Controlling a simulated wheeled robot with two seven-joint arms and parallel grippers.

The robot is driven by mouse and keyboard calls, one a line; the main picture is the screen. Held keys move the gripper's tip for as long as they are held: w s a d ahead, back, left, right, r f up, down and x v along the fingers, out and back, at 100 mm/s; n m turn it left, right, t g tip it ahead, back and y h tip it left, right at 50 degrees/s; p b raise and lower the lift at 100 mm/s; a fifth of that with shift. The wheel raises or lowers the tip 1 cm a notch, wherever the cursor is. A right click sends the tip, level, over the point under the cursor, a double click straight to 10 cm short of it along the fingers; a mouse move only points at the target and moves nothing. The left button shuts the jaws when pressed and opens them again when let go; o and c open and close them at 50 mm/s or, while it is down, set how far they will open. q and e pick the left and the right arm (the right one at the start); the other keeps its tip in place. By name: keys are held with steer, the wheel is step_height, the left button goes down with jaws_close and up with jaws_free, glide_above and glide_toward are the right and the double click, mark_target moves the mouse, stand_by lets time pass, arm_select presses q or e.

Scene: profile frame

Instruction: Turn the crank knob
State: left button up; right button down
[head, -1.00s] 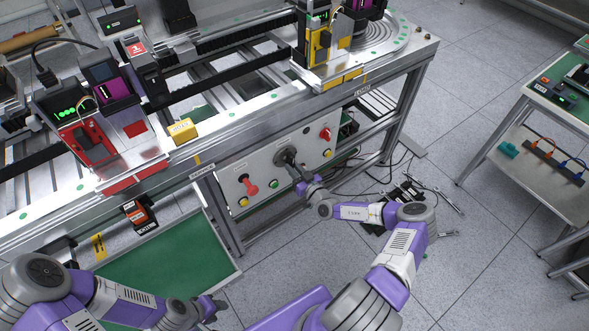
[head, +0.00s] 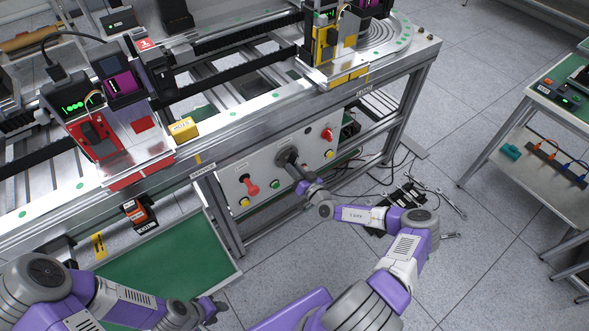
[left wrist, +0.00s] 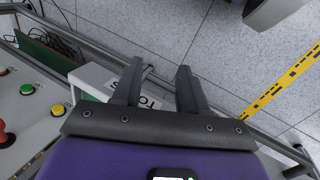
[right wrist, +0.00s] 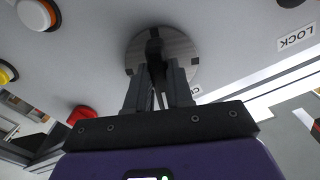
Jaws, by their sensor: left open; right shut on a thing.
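The crank knob (right wrist: 154,48) is a dark piece on a round grey metal disc (right wrist: 185,46), set in the light grey front panel. In the head view the crank's round hub (head: 287,156) is near the panel's middle. My right gripper (right wrist: 158,78) is shut on the crank knob. It also shows in the head view (head: 303,182), low and to the right of the hub. The fingers hide part of the knob. My left gripper (head: 216,307) is low in the head view, away from the panel. The left wrist view shows its fingers (left wrist: 157,82) apart and empty.
The panel (head: 229,180) carries red knobs (head: 250,186) and several coloured buttons around the crank. Above it run rails with a red carriage (head: 95,135) and a yellow one (head: 325,45). Cables and tools (head: 405,195) lie on the floor to the right. A green-topped cart (head: 560,120) stands far right.

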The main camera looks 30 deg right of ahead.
steer(key=c, duration=1)
jaws_free()
steer(key=s+p, duration=0.1)
steer(key=s, duration=0.6)
steer(key=shift+s+d+p, duration=0.25)
steer(key=shift+d+p, duration=0.05)
